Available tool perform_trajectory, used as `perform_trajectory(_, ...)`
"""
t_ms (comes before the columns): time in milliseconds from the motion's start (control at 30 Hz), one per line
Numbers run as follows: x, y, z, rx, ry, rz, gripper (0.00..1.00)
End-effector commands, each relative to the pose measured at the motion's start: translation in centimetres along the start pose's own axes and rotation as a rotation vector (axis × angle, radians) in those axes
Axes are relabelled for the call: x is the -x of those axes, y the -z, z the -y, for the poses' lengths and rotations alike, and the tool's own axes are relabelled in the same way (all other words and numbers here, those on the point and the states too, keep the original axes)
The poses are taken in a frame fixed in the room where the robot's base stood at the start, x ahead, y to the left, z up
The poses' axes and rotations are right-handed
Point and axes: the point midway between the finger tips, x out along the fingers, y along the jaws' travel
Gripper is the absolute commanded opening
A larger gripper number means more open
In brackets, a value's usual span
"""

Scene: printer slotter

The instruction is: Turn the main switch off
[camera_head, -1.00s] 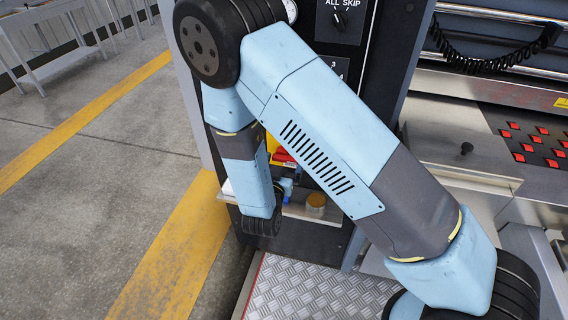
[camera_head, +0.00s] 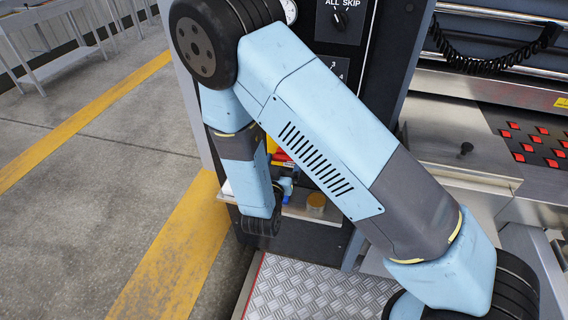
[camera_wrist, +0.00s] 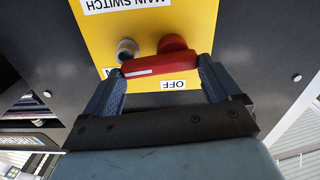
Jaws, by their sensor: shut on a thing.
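The main switch has a red handle (camera_wrist: 160,64) with a white line, on a yellow panel (camera_wrist: 160,25). In the wrist view the handle lies nearly level, just beside the "OFF" label (camera_wrist: 172,84); the lettering appears upside down. Another label at the left is partly hidden. My gripper (camera_wrist: 160,72) has one finger at each end of the handle and is shut on it. In the head view a bit of the yellow panel (camera_head: 271,144) and red parts (camera_head: 282,156) show behind my arm. My gripper is mostly hidden there.
A grey round knob or lock (camera_wrist: 127,48) sits beside the handle on the panel. A small shelf (camera_head: 297,211) with a yellowish jar (camera_head: 316,203) is below the switch in the head view. A black control panel with an "ALL SKIP" knob (camera_head: 339,20) is above.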

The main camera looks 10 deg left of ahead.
Motion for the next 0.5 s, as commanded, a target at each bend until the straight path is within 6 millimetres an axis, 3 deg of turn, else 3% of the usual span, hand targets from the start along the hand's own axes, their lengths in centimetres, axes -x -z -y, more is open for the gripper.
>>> perform_trajectory(500,0.11,0.59,0.58,0.437,0.003,0.002,0.6)
